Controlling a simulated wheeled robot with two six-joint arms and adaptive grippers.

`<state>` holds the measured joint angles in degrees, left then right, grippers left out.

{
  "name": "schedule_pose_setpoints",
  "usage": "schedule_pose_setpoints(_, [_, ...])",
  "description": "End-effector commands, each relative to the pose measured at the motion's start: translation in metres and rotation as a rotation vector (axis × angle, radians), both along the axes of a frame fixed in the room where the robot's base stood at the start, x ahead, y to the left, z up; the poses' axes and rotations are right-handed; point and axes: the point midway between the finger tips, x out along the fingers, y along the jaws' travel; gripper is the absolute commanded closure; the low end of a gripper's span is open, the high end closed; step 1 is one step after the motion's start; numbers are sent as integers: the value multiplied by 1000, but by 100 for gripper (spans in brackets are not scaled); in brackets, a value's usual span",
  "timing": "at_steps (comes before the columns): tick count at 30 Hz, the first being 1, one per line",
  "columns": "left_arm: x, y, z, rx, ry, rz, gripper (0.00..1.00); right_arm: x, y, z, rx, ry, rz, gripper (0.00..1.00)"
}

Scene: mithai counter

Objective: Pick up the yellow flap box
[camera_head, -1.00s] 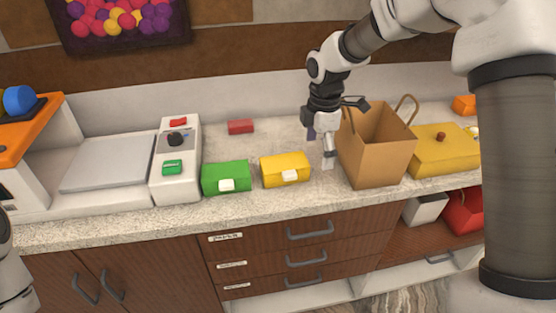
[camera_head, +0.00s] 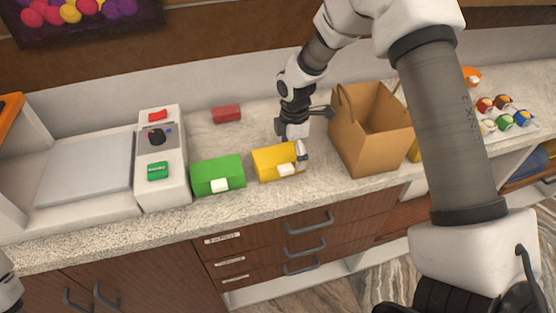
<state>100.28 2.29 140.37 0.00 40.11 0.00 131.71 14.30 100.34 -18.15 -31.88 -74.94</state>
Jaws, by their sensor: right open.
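The yellow flap box (camera_head: 268,164) sits on the counter between a green flap box and a brown paper bag. It has a white tab on its front, towards its right end. My right gripper (camera_head: 296,152) is open and points down at the box's right end. One finger shows in front of the box's right edge, close to it; the other is mostly hidden, and I cannot tell whether either touches. My left gripper is not in view; only a bit of my left arm shows at the lower left edge.
The green flap box (camera_head: 216,175) stands left of the yellow one, beside a scale (camera_head: 161,173). A small red box (camera_head: 226,115) lies behind. The open paper bag (camera_head: 364,151) stands close on the right. Drawers (camera_head: 300,232) are below the counter edge.

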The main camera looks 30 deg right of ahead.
Motion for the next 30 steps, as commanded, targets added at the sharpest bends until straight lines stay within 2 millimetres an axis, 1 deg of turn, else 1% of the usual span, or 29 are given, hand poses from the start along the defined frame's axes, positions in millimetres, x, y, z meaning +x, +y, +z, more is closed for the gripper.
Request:
schedule_pose_setpoints(1, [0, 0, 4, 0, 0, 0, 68, 0, 0, -6, -1, 2, 0, 0])
schedule_pose_setpoints(3, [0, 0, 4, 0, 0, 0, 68, 0, 0, -13, 0, -1, 0, 0])
schedule_pose_setpoints(9, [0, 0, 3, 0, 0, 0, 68, 1, 0, -16, 0, -2, 0, 0])
schedule_pose_setpoints(10, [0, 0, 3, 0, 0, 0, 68, 1, 0, -16, 0, -2, 0, 7])
schedule_pose_setpoints(11, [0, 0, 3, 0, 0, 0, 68, 1, 0, -16, 0, -2, 0, 18])
schedule_pose_setpoints(12, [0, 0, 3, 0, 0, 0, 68, 1, 0, -16, 0, -2, 0, 32])
schedule_pose_setpoints(15, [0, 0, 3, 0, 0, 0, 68, 1, 0, -16, 0, -2, 0, 64])
schedule_pose_setpoints(25, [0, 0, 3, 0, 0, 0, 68, 1, 0, -15, 0, -2, 0, 65])
schedule_pose_setpoints(30, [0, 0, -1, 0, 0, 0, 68, 1, 0, -7, -1, -3, 0, 65])
